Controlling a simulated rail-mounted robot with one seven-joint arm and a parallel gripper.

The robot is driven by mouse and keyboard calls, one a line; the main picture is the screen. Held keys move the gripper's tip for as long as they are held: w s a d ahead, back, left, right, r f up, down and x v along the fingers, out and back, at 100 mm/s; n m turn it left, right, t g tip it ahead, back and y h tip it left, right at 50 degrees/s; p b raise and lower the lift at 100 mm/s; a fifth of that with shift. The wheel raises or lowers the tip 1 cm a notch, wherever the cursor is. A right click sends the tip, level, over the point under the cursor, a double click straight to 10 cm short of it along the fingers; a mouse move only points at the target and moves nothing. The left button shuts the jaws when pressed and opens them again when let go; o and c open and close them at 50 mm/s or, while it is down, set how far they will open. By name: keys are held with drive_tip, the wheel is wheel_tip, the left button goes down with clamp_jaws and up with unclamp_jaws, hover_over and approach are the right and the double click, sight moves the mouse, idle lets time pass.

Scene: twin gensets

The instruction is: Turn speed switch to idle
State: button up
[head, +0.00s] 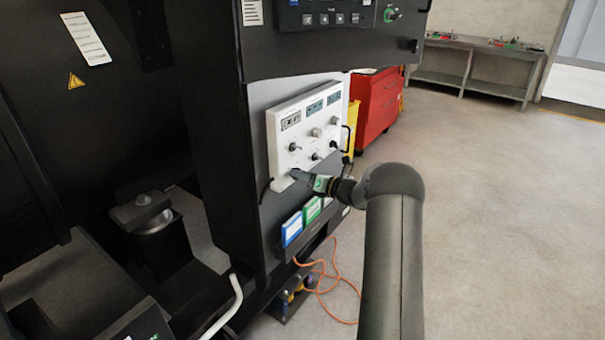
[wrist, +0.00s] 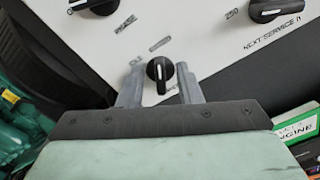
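The white control panel (head: 281,128) is on the front of the dark genset and carries several black rotary knobs. In the wrist view a black knob with a white pointer line (wrist: 160,72) sits between my fingers. My gripper (wrist: 160,69) is open, one finger on each side of this knob, with small gaps showing. In the head view my gripper (head: 301,176) is at the panel's lower left and hides the knob there.
Two other knobs (wrist: 92,6) (wrist: 265,10) are farther up the panel. Blue and green booklets (head: 292,228) (head: 312,211) stand in a rack below. An orange cable (head: 335,290) hangs to the floor. A red cabinet (head: 376,108) stands behind; the floor at right is clear.

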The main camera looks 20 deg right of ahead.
clamp_jaws()
drive_tip(key=shift+f+n+b, duration=0.1)
drive_tip(key=shift+n+b, duration=0.2)
drive_tip(key=shift+b, duration=0.35)
drive_tip(key=n+b, duration=0.3)
drive_tip(key=b, duration=0.3)
drive_tip(key=n+b, duration=0.4)
drive_tip(key=b, duration=0.1)
drive_tip(key=n+b, duration=0.4)
drive_tip(key=b, duration=0.2)
drive_tip(key=shift+s+a+b, duration=0.1)
drive_tip(key=shift+a+b, duration=0.15)
drive_tip(key=shift+b, duration=0.1)
drive_tip(key=shift+n, duration=0.3)
